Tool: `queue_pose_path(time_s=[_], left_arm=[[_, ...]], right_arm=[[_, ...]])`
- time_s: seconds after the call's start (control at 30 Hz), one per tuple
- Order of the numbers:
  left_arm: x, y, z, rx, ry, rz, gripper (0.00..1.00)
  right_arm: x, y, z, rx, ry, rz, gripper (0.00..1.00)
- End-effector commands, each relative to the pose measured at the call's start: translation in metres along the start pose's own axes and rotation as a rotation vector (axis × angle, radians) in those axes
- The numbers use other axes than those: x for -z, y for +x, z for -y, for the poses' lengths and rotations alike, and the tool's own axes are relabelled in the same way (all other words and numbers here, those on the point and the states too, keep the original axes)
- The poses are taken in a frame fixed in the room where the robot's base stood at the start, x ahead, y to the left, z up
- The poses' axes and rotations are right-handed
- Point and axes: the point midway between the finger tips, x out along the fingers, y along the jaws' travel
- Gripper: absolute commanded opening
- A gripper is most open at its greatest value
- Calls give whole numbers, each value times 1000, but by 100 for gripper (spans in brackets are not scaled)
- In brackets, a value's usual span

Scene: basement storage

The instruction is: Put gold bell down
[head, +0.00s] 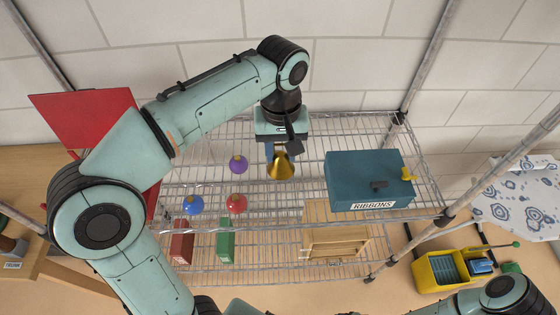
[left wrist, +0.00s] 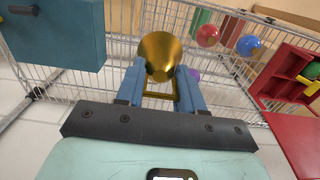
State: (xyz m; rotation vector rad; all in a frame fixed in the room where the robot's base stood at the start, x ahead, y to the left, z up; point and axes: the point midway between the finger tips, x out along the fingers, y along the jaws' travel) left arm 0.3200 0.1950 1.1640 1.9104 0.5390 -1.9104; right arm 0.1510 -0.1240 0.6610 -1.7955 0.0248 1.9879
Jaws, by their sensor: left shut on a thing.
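The gold bell (head: 281,167) hangs in my left gripper (head: 278,151), over the wire shelf (head: 300,192) in the head view. The gripper is shut on the bell's top part. In the left wrist view the gold bell (left wrist: 160,57) shows between the two blue fingers of the left gripper (left wrist: 158,84). I cannot tell whether the bell's rim touches the wire. The right gripper is not in view, though part of my right arm shows at the lower right of the head view.
Purple (head: 238,164), blue (head: 193,205) and red (head: 236,203) baubles sit left of the bell. A teal RIBBONS box (head: 367,178) stands to the right. A red panel (head: 85,115) rises at the left. Bare wire lies between bell and box.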

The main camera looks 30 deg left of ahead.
Motion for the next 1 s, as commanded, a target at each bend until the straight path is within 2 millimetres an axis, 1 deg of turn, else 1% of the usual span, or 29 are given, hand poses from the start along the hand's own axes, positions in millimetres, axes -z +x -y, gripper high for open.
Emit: queue_pose_path(time_s=[0.03, 0.1, 0.3, 0.37, 0.47, 0.57, 0.6, 0.67, 0.7, 0.73, 0.87, 0.9, 0.97, 1.0], left_arm=[[1, -7, -1, -2, 0, -2, 25], [0, -11, 0, -1, 0, -1, 25], [1, -14, 2, 0, -6, 1, 25], [4, -13, 6, 1, -27, 1, 25], [16, -9, 24, 2, -105, 2, 25], [34, -4, 56, 2, -240, 1, 25], [41, -2, 71, 3, -304, 1, 25], [52, 1, 97, 4, -407, 1, 25], [57, 2, 115, 4, -474, -1, 25], [61, 3, 128, 4, -524, -2, 25], [71, 6, 185, 5, -735, -2, 25], [72, 6, 202, 4, -799, -3, 25], [73, 5, 228, 4, -893, -3, 25], [72, 4, 246, 4, -955, -3, 25]], right_arm=[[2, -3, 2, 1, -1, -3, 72], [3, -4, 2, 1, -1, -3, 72], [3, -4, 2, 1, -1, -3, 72], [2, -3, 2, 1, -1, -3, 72], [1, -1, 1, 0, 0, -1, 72], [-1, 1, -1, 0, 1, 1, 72], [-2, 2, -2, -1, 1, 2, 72], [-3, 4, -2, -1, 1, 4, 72], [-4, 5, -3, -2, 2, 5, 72], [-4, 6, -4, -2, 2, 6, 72], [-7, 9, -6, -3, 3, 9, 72], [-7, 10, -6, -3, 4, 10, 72], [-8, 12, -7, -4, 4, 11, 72], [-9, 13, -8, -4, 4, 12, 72]])
